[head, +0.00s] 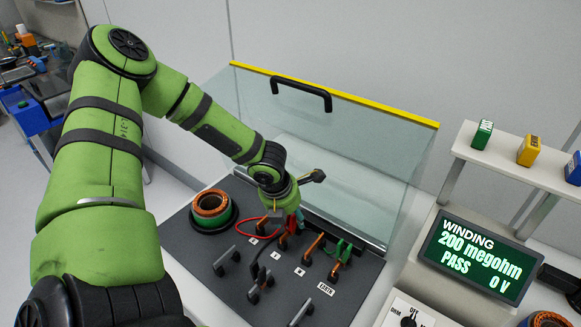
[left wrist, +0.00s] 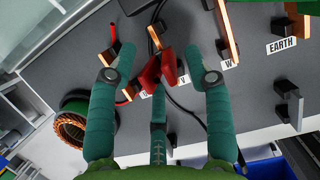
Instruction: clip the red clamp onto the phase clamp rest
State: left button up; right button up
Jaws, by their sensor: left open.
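The red clamp (head: 283,241) is on the dark test bench, by the copper terminals. In the left wrist view the red clamp (left wrist: 160,68) lies between my spread fingers, beside a copper bar; whether it grips that bar I cannot tell. My left gripper (head: 287,226) is over the clamp, pointing down. In the left wrist view the left gripper (left wrist: 160,77) is open, with teal fingers on both sides of the clamp and one below. Dark upright posts (head: 262,286) stand along the bench's front; which one is the phase clamp rest I cannot tell. My right gripper is not in view.
A stator with copper windings (head: 211,205) sits at the bench's left. A green clamp (head: 343,250) is on the right, by the EARTH label (head: 326,289). A clear cover with a yellow edge (head: 335,95) stands raised behind. The display (head: 478,258) reads PASS, 0 V.

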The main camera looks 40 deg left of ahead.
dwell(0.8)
pick_arm(q)
grip_shut()
jog(key=shift+o, duration=1)
grip_release()
jog(key=shift+r, duration=0.1)
jog(key=v, duration=0.7)
jog(key=shift+r, duration=0.15)
jog(key=shift+s, duration=0.15)
